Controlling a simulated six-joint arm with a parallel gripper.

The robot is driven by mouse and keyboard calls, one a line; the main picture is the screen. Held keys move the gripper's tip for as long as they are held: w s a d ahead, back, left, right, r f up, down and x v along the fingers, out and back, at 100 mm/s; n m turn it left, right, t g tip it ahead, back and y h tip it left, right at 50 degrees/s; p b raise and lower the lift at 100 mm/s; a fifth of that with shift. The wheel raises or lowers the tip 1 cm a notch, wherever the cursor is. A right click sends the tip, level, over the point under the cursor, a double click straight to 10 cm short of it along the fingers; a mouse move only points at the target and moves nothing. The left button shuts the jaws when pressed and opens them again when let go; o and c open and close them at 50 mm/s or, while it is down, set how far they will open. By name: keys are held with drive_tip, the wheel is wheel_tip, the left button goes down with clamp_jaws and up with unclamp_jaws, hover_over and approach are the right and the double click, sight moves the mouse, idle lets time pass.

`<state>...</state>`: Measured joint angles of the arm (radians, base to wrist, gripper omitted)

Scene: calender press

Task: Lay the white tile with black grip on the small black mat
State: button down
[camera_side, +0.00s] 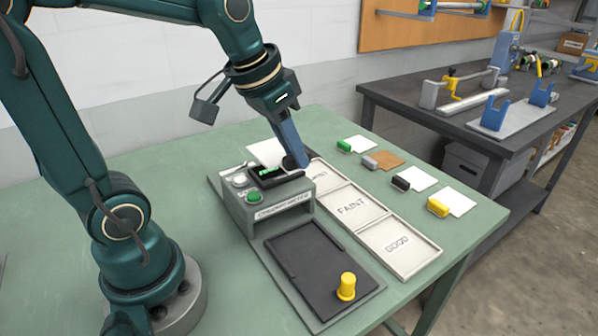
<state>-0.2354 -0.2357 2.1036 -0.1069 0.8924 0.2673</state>
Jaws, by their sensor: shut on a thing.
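A white tile with a black grip (418,178) lies flat on the green table, right of the labelled trays. My gripper (293,161) points down over the back of the grey press and is shut. A white sheet or tile (266,152) shows just left of its fingertips; the fingers hide where they meet, and I cannot see its grip. A small black pad (276,179) sits on top of the press, just below my gripper. A larger dark plate (318,257) lies in front of the press. I cannot tell which of these is the mat.
Tiles with green (360,144), grey (387,159) and yellow (459,202) grips lie in a row with the black-gripped one. The press (268,204) has a green button. A yellow knob (347,286) stands on the dark plate. Trays marked FAINT (351,208) and GOOD (398,244) lie between.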

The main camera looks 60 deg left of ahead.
drive_tip(key=shift+m, duration=0.3)
drive_tip(key=w+a+r+m+h, duration=0.15)
drive_tip(key=w+a+r, duration=0.25)
drive_tip(key=w+a, duration=0.55)
drive_tip(key=s+a+f+n+y, duration=0.1)
drive_tip(key=a+f, duration=0.2)
drive_tip(key=a, duration=0.6)
drive_tip(key=s+a+f+n+y, duration=0.1)
drive_tip(key=a+f, duration=0.3)
drive_tip(key=a, duration=0.5)
drive_tip(key=shift+h, duration=0.25)
drive_tip(key=shift+w+d+f, duration=1)
drive_tip(key=shift+w+f, duration=0.6)
drive_tip(key=shift+f, duration=0.25)
drive_tip(key=shift+w+d+f, duration=0.95)
drive_tip(key=shift+w+f, duration=0.6)
drive_tip(key=shift+f, duration=0.3)
drive_tip(key=shift+w+d+f, duration=1)
drive_tip(key=shift+w+f, duration=0.6)
drive_tip(key=shift+f, duration=0.25)
drive_tip(key=shift+f, duration=0.5)
